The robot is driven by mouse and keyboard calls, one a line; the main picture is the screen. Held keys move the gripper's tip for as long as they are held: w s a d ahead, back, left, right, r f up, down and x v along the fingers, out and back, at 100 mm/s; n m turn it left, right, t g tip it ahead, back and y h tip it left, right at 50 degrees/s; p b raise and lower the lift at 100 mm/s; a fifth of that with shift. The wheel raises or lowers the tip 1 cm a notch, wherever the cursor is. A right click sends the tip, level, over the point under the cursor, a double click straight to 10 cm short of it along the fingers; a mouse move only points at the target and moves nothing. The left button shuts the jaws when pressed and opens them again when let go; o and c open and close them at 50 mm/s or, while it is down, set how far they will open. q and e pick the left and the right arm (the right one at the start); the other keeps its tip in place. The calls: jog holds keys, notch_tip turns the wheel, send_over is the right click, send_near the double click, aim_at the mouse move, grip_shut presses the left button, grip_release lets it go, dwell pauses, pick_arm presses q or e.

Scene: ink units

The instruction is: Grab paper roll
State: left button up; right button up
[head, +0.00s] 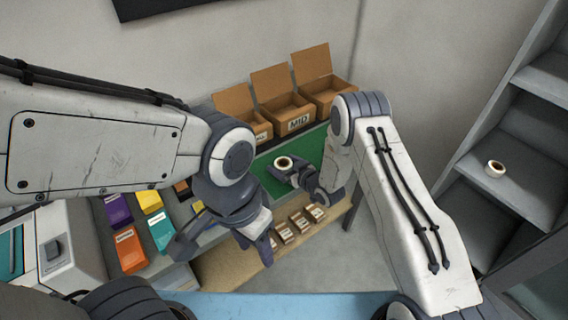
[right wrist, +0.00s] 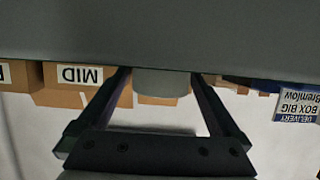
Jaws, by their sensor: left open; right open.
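A white paper roll (head: 284,163) with a dark core stands on the green mat (head: 262,182) on the bench. My right gripper (head: 283,171) is open at this roll. In the right wrist view, the pale roll (right wrist: 162,83) shows between the two spread fingers (right wrist: 160,90). I cannot tell whether they touch it. My left gripper (head: 225,248) is open and empty, lower in the head view, near the front of the bench. A second paper roll (head: 495,168) stands on the grey shelf at the right.
Open cardboard boxes (head: 292,118), one labelled MID, stand behind the mat. Small labelled boxes (head: 300,221) sit on a lower wooden shelf. Coloured ink packs (head: 127,250) lie at the left. A grey shelf unit (head: 462,205) stands at the right.

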jog(key=shift+w+a, duration=0.1)
jog(key=c, duration=1.3)
